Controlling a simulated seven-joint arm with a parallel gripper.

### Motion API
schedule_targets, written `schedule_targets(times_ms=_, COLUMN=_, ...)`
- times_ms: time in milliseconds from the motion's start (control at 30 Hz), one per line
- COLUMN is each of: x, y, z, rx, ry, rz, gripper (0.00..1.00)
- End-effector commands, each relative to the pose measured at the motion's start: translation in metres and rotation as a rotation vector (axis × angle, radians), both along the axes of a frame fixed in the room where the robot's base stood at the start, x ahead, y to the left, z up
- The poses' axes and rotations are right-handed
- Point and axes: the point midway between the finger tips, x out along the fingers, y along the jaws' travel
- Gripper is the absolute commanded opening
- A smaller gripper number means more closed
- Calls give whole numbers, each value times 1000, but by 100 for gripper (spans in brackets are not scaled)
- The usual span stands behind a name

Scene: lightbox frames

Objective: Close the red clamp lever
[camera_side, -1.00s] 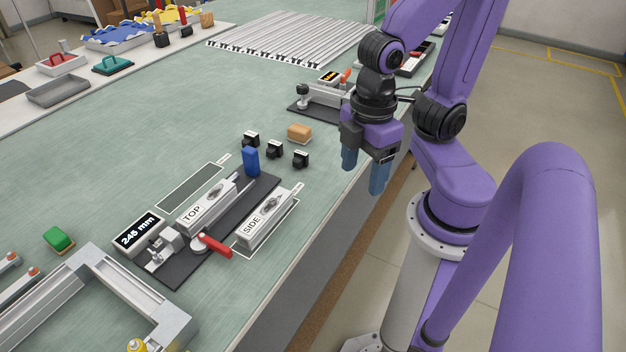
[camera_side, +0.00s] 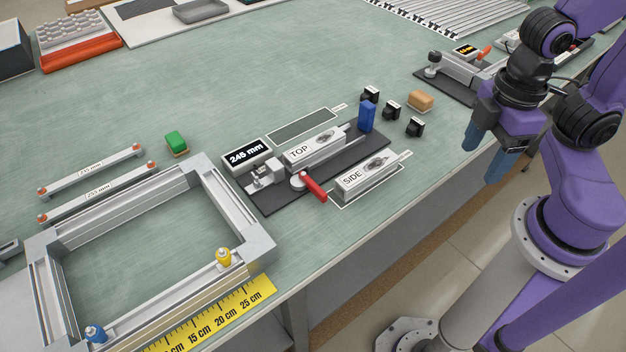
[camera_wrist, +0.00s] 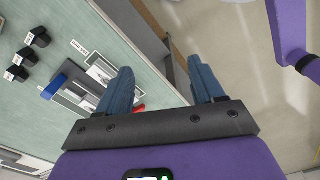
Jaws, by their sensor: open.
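The red clamp lever (camera_side: 313,189) sits at the front of a dark fixture plate (camera_side: 280,200) and sticks out toward the table's front edge. A silver clamp block (camera_side: 264,174) stands beside it. The bar marked TOP (camera_side: 314,149) lies on the fixture, and the bar marked SIDE (camera_side: 366,181) lies in front of it. My gripper (camera_side: 482,156) is open and empty, past the table's front edge, well right of the lever. In the wrist view my gripper (camera_wrist: 160,88) has its blue fingers apart, and the lever's red tip (camera_wrist: 139,107) shows partly behind the left finger.
A blue block (camera_side: 367,116) stands upright at the fixture's right end, with several small black blocks nearby. A 245 mm display (camera_side: 247,153) sits left of the bars. A metal frame (camera_side: 150,215) fills the front left. A second fixture (camera_side: 450,82) is at the right.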

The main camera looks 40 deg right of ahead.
Motion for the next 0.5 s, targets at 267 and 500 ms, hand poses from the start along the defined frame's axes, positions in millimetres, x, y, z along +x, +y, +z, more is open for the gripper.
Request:
schedule_targets(times_ms=267, x=8, y=12, z=-1, rx=18, ry=22, rz=35, gripper=0)
schedule_targets(times_ms=500, x=44, y=49, z=-7, rx=104, ry=69, rz=158, gripper=0)
